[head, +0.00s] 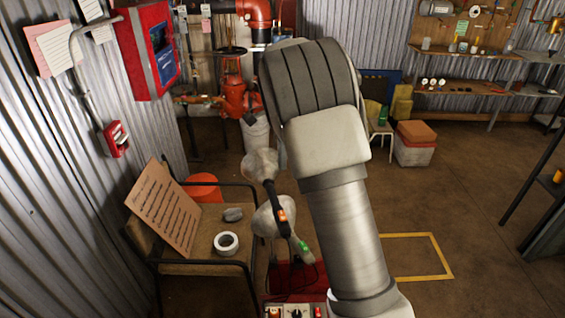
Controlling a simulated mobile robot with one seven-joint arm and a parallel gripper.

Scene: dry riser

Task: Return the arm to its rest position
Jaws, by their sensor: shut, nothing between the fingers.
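My arm (345,235) rises from the bottom edge, right of centre, in the head view. It bends at a large dark-banded joint near the top middle. Pale rounded parts (262,165) show to the left of and behind the upright link, partly hidden by it. I cannot make out my gripper's fingers anywhere in the view.
A chair-like stand (190,268) at the left holds a tape roll (226,243) and a printed board (163,207). A red cabinet (148,50) hangs on the corrugated wall. Floor at the right is mostly clear around a yellow outline (440,256).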

